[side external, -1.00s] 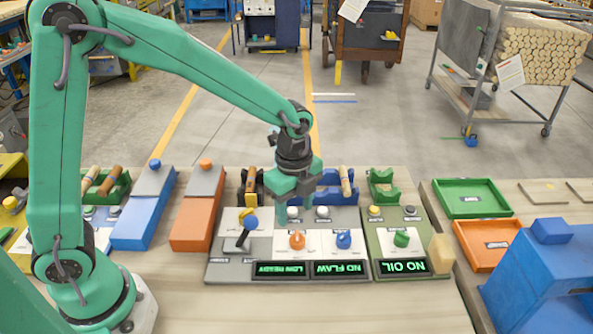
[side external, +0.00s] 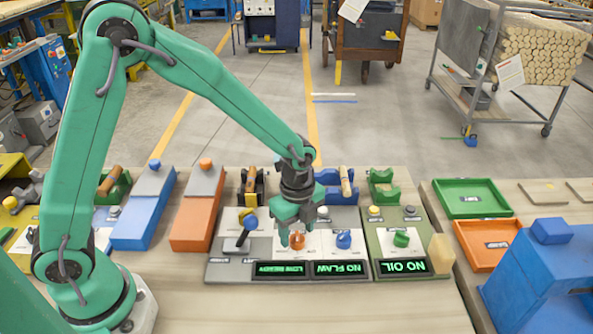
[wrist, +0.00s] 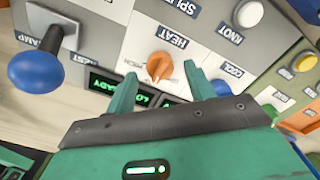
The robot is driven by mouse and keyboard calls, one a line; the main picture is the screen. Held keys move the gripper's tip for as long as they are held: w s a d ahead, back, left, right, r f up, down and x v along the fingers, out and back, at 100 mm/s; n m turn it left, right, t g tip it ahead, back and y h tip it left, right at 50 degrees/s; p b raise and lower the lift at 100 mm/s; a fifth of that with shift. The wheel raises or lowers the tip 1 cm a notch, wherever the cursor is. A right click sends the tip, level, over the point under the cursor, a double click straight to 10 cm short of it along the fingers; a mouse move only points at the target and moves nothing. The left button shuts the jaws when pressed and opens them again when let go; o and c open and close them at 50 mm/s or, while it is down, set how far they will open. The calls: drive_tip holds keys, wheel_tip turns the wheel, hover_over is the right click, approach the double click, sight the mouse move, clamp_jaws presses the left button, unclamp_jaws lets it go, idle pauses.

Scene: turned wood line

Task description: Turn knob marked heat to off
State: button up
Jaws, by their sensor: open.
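The orange knob (wrist: 160,66) sits on a white panel, beside the label HEAT in the wrist view. In the side view the knob (side external: 297,242) shows just below my gripper, partly hidden by its fingers. My gripper (side external: 291,236) points down over the panel. In the wrist view my gripper (wrist: 160,85) is open, with one finger on each side of the knob's near edge. I cannot tell whether the fingers touch the knob. The lettering by the knob's pointer is too small to read surely.
A blue knob (side external: 343,239) stands to the right, and a blue-balled lever (side external: 247,230) to the left. A green knob (side external: 401,239) is on the green panel. Green-lit displays (side external: 340,268) run along the front.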

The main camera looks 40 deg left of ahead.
drive_tip(key=shift+f, duration=1)
drive_tip(key=shift+c, duration=0.4)
drive_tip(key=c, duration=0.9)
drive_tip(key=shift+n, duration=0.3)
drive_tip(key=n, duration=1.1)
drive_tip(key=shift+n, duration=0.3)
